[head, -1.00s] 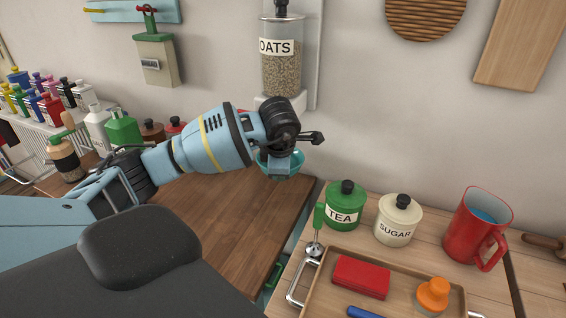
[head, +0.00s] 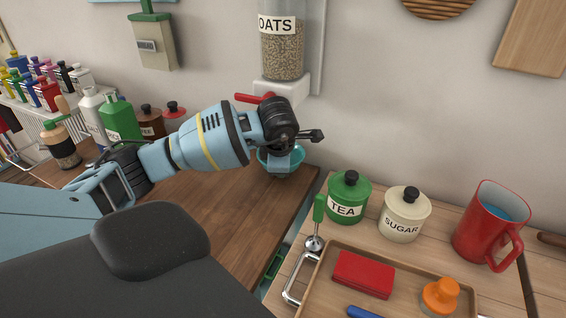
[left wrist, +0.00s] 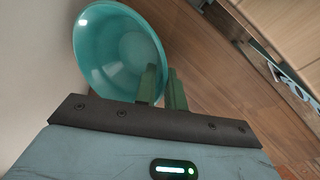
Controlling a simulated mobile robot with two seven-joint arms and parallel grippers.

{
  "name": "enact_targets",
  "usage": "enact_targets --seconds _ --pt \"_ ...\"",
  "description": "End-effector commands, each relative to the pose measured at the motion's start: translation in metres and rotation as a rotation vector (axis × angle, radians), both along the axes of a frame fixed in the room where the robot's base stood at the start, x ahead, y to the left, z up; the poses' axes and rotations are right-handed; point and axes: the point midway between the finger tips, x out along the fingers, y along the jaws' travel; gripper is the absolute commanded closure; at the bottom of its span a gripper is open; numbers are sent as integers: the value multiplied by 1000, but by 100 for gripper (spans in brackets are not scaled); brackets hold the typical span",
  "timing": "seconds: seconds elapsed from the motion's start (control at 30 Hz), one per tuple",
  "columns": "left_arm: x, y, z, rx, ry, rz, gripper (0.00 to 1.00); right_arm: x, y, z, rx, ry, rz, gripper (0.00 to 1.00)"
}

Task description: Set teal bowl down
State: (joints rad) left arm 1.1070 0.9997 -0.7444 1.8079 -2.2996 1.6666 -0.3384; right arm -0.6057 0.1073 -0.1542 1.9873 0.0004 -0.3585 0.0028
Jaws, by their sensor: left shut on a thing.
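The teal bowl (head: 291,161) is at the far right end of the dark wooden counter (head: 226,207), below the oats dispenser, partly hidden behind my left gripper. My left gripper (head: 284,168) reaches down over it. In the left wrist view the teal bowl (left wrist: 112,50) looks empty, and the green fingers of my left gripper (left wrist: 162,88) are shut on its rim. I cannot tell whether the bowl's base touches the counter. My right gripper is not in view.
The oats dispenser (head: 283,48) with a red lever hangs on the wall above. A green tea canister (head: 348,198), a cream sugar canister (head: 404,214), a red jug (head: 490,224) and a tray (head: 330,254) stand to the right. Bottles stand at the left. The dark counter's front is clear.

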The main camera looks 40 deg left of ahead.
Motion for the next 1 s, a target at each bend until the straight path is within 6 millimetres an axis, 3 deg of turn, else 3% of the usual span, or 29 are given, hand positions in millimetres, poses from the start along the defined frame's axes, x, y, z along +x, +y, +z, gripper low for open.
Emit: enact_targets --seconds 1.0 --pt "-1 -2 -15 0 5 -4 100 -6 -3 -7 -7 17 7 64"
